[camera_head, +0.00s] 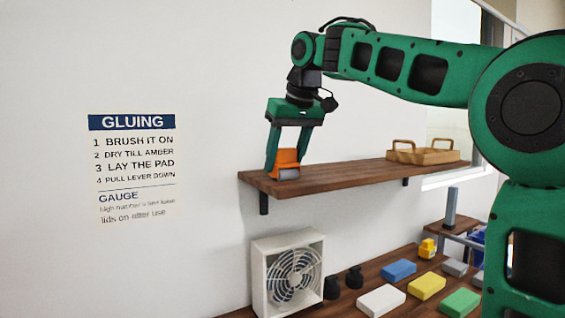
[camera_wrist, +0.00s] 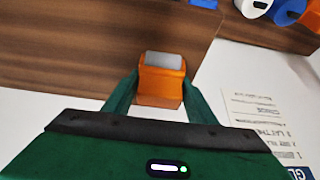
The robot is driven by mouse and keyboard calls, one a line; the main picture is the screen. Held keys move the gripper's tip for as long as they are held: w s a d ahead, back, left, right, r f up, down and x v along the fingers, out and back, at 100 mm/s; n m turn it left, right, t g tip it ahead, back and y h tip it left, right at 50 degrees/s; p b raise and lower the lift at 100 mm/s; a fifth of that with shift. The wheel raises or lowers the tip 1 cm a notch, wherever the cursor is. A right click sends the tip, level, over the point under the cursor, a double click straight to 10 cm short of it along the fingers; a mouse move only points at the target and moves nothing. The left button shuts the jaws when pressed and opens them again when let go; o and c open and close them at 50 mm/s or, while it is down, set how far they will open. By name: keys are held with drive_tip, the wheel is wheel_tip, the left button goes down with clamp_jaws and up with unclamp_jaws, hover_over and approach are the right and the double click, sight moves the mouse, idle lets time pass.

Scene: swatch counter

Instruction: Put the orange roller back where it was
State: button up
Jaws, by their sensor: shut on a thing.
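The orange roller (camera_head: 284,160) is an orange block with a grey part at its lower front. It is at the left end of the wooden wall shelf (camera_head: 340,176). My gripper (camera_head: 286,168) comes down from above and is shut on it, one finger on each side. In the wrist view the orange roller (camera_wrist: 161,85) sits between the green fingers, its grey top facing the shelf side. Whether its underside touches the shelf board I cannot tell.
A wooden tray (camera_head: 424,154) with handles stands at the shelf's right. Below are a white fan (camera_head: 288,272), two dark objects, and several coloured blocks, including a yellow one (camera_head: 427,287). A gluing sign (camera_head: 132,165) hangs on the wall. The shelf's middle is clear.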

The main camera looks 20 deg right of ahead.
sight(286, 148)
drive_tip(key=shift+f, duration=0.1)
drive_tip(key=shift+f, duration=0.55)
drive_tip(key=shift+c, duration=0.4)
drive_tip(key=o, duration=1.4)
drive_tip(key=shift+r, duration=0.2)
drive_tip(key=shift+r, duration=0.6)
drive_tip(key=shift+v, duration=1.2)
drive_tip(key=shift+s+a+r, duration=0.1)
drive_tip(key=shift+r, duration=0.05)
drive_tip(key=shift+s+r, duration=0.1)
drive_tip(key=shift+r, duration=0.15)
